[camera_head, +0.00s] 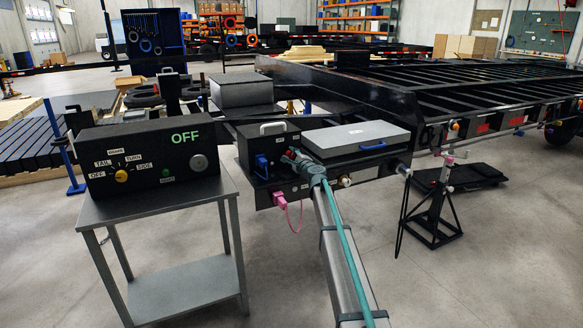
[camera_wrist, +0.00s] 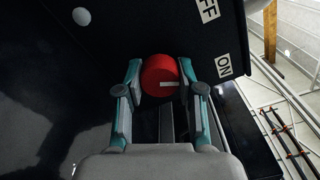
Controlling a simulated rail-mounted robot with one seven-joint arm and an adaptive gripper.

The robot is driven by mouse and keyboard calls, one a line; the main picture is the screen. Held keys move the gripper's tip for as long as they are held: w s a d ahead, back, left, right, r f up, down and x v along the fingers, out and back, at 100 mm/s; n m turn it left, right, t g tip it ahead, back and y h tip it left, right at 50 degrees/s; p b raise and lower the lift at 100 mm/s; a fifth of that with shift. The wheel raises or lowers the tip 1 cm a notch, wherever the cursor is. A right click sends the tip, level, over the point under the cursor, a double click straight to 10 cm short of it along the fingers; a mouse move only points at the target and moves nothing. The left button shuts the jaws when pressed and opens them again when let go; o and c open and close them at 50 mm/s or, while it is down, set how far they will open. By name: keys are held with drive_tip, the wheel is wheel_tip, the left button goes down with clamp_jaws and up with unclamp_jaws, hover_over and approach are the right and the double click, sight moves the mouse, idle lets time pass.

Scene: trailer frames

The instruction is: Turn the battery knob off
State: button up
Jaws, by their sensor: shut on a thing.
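The red round battery knob (camera_wrist: 160,76) sits on a dark panel in the wrist view, with a short white line on its face running toward the right. A white OFF label (camera_wrist: 207,9) is at the upper right, and a white ON label (camera_wrist: 223,66) is right of the knob. My gripper (camera_wrist: 160,80) has one finger on each side of the knob and is shut on it. Most of the knob is hidden there.
A control box (camera_head: 150,158) reading OFF stands on a metal table (camera_head: 185,280) at the left. A grey flat case (camera_head: 355,138) lies right of the black box. The trailer frame (camera_head: 340,84) is behind, and a black stand (camera_head: 434,225) is at the right.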

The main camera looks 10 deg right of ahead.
drive_tip(key=n+b, duration=0.2)
drive_tip(key=b, duration=0.1)
drive_tip(key=shift+f+n, duration=0.3)
drive_tip(key=shift+n, duration=0.1)
drive_tip(key=n+b, duration=0.2)
drive_tip(key=b, duration=0.1)
drive_tip(key=shift+r, duration=0.25)
drive_tip(key=shift+r+n, duration=0.1)
drive_tip(key=shift+n, duration=0.2)
drive_tip(key=o, duration=1.2)
drive_tip(key=shift+c, duration=0.2)
drive_tip(key=shift+s, duration=0.1)
drive_tip(key=v, duration=1.1)
drive_tip(key=shift+s+d, duration=0.15)
drive_tip(key=shift+s, duration=0.25)
